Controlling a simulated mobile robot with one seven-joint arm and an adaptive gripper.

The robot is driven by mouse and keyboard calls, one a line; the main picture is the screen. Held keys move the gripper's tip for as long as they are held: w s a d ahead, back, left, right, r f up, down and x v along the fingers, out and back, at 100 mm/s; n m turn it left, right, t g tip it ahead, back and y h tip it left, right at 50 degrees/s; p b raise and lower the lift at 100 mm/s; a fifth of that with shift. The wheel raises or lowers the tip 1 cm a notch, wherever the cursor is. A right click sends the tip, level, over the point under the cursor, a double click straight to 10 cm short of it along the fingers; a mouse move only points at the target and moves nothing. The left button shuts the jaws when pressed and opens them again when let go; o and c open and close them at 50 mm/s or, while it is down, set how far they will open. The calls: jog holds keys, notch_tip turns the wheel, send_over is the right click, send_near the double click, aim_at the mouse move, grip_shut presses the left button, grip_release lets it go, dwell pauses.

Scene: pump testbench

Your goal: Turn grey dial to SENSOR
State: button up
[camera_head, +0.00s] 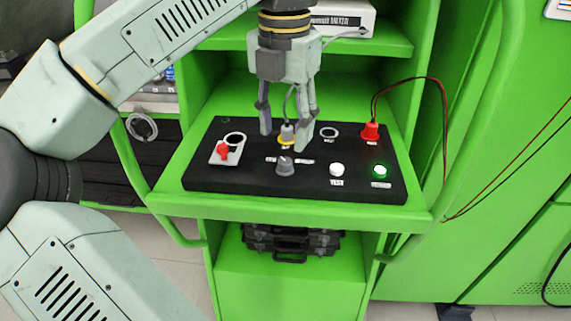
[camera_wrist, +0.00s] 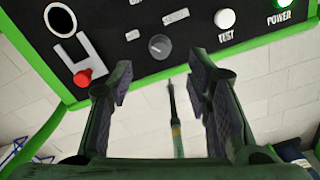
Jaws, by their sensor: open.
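The grey dial (camera_head: 285,166) sits in the lower middle of the black control panel (camera_head: 220,183), with small white label plates on both sides of it. The label text is too small to read. The dial also shows in the wrist view (camera_wrist: 159,46), near the panel's edge. My gripper (camera_head: 284,140) is open and empty, pointing down above the panel, behind the dial in the head view. In the wrist view, my gripper (camera_wrist: 163,88) has its fingers spread apart, with the dial beyond the fingertips. The gripper appears apart from the dial.
A red lever switch (camera_head: 224,150) is left of the dial. A white TEST button (camera_head: 337,169) and a lit green POWER button (camera_head: 380,170) are to the right. A red plug (camera_head: 371,131) with cables stands at the back right. A grey plug (camera_head: 287,133) stands behind the dial.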

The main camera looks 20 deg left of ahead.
aim_at(285, 161)
notch_tip(285, 161, down, 7)
jog(key=b, duration=0.4)
jog(key=shift+r, duration=0.1)
jog(key=shift+c, duration=0.4)
grip_shut()
